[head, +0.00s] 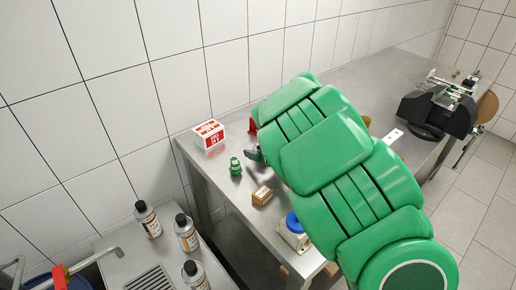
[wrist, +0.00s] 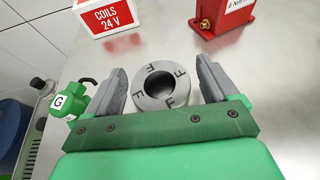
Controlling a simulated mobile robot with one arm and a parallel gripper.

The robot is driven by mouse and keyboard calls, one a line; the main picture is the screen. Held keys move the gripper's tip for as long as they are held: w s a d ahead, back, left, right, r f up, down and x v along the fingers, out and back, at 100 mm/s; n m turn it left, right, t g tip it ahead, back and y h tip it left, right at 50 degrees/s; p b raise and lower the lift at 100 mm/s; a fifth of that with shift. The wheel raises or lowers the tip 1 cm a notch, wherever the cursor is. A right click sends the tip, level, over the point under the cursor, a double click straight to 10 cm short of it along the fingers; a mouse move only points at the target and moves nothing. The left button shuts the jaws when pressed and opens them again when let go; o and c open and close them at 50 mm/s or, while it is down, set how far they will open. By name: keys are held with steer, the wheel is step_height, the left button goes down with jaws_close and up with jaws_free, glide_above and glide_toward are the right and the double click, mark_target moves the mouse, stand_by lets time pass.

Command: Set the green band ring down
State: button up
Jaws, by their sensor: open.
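A round grey ring (wrist: 143,99) with a dark centre hole and several F marks on its upper face shows in the wrist view. It appears to sit flat on the steel table, between the fingers of my gripper (wrist: 161,68). No green band is visible on it from above. The fingers are open, one on each side of the ring, very close to it; I cannot tell whether either touches. In the head view my gripper (head: 256,154) is low over the table's left end, mostly covered by my green arm, and the ring is hidden there.
A green fitting tagged G (wrist: 75,103) stands just left of my gripper; it also shows in the head view (head: 235,166). Behind are a COILS 24 V box (wrist: 122,17) and a red block (wrist: 220,17). A small brown box (head: 262,195) and a blue-topped container (head: 293,231) stand nearer.

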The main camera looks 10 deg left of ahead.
steer(key=shift+v, duration=4.7)
steer(key=shift+s+d+r, duration=0.15)
steer(key=shift+s+d, duration=0.2)
steer(key=shift+d, duration=0.05)
